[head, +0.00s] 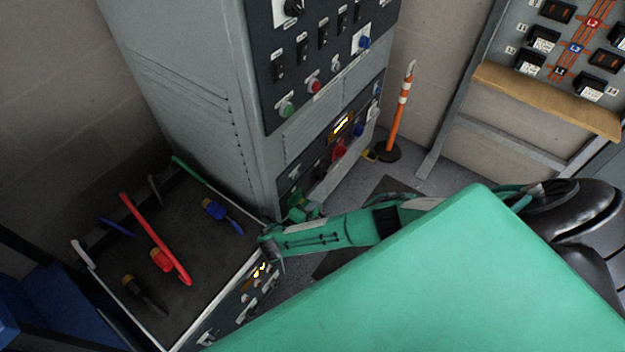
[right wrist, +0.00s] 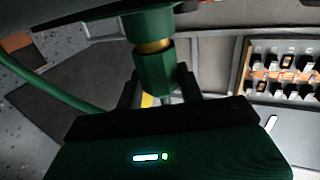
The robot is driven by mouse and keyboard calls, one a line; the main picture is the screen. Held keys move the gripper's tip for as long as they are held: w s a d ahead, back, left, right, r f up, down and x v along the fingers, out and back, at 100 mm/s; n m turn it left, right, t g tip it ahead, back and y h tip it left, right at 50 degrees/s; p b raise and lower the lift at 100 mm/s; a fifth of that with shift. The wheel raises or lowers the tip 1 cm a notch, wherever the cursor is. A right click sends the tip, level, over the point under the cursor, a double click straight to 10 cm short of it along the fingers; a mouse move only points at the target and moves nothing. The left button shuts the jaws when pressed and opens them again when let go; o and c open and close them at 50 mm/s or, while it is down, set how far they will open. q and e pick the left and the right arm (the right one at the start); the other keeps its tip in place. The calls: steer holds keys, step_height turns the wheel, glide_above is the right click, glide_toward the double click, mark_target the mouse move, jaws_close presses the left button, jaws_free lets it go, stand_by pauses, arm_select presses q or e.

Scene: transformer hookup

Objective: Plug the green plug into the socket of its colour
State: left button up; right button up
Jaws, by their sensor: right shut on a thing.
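The green plug (right wrist: 155,75) is a faceted green body between the two fingers of my right gripper (right wrist: 158,88), which is shut on it. In the right wrist view a yellow band shows just beyond the plug, and a round green socket (right wrist: 149,22) lies right beyond that, in line with it. I cannot tell how deep the plug sits. In the head view my right gripper (head: 301,209) is at the lower left of the cabinet's socket panel, largely hidden by my arm. The red socket (head: 339,150) and blue socket (head: 358,130) are farther right. My left gripper is not in view.
A grey cabinet (head: 205,110) stands behind. A dark-topped cart (head: 190,265) at left holds red, blue and black tools. A green cable (right wrist: 52,88) runs left of the plug. An orange-white post (head: 398,115) stands right of the cabinet, near a breaker board (head: 520,45).

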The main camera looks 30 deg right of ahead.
steer(key=shift+w+a, duration=0.15)
steer(key=shift+w, duration=0.3)
steer(key=o, duration=1)
steer(key=shift+o, duration=0.4)
steer(key=shift+o, duration=0.7)
steer(key=p+v, duration=0.4)
steer(key=v, duration=0.3)
